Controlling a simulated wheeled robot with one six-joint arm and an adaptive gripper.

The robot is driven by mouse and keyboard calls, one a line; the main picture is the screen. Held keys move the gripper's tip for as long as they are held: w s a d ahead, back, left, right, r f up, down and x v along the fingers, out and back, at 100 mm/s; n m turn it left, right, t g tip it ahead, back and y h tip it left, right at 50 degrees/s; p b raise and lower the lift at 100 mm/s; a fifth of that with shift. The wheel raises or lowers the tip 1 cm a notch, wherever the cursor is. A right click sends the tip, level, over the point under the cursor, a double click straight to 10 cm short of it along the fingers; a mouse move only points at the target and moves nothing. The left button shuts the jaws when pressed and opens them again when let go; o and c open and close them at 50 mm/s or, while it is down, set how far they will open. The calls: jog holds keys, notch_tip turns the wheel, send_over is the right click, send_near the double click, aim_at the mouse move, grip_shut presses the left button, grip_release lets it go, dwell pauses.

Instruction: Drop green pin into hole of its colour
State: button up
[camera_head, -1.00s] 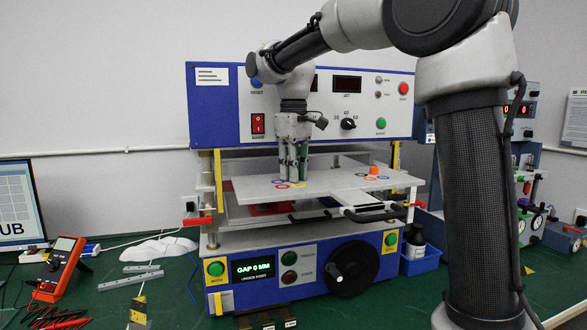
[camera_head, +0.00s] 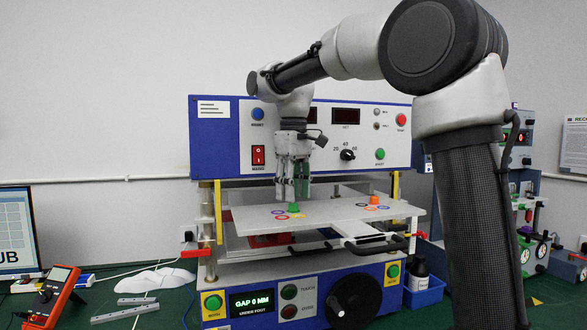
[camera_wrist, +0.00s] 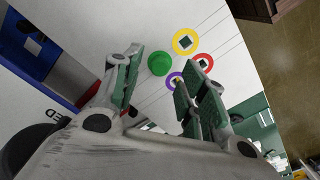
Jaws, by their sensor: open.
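The green pin (camera_head: 293,208) stands on the white board (camera_head: 340,207) of the machine, beside several coloured rings. It also shows in the wrist view as a round green top (camera_wrist: 160,63), with a yellow ring (camera_wrist: 186,42), a red ring (camera_wrist: 203,62) and a purple ring (camera_wrist: 175,80) near it. No green ring shows around the pin, and its lower part is hidden, so I cannot tell how deep it sits. My gripper (camera_head: 293,197) is just above it, pointing down, open and empty. In the wrist view its green-padded fingers (camera_wrist: 160,72) lie apart, either side of the pin.
An orange pin (camera_head: 374,200) stands on the board's right part beside more rings. The machine's blue and white panel (camera_head: 330,130) rises close behind my gripper. Black handles (camera_head: 376,243) stick out in front. The board between the two ring groups is clear.

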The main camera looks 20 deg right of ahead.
notch_tip(320, 180, up, 8)
dwell(0.5)
